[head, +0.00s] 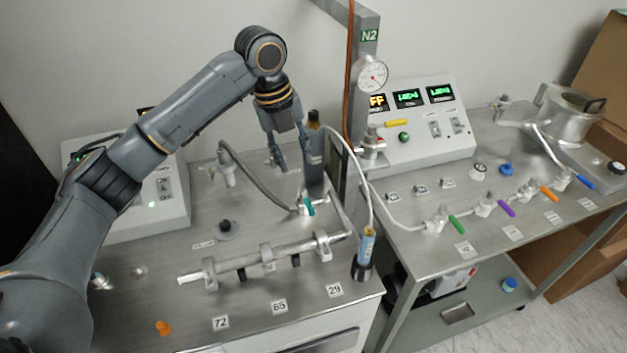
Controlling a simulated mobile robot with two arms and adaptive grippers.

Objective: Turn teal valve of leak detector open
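The teal valve handle (309,207) sits on a small metal valve body on the left bench, where a dark grey hose ends. The handle points down, roughly upright in the picture. My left gripper (294,167) hangs above and slightly left of the valve, pointing down. Its two fingers look spread, with nothing between them, and do not touch the handle. A dark upright post (315,160) stands right beside the fingers. My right gripper is not in view.
A metal tube in clamps (265,258) lies on the left bench, with an orange plug (163,327) near the front edge. A blue-labelled cylinder (367,243) hangs on a white hose. The right bench holds green (456,224), purple, orange and blue valve handles. A control box (422,120) stands behind.

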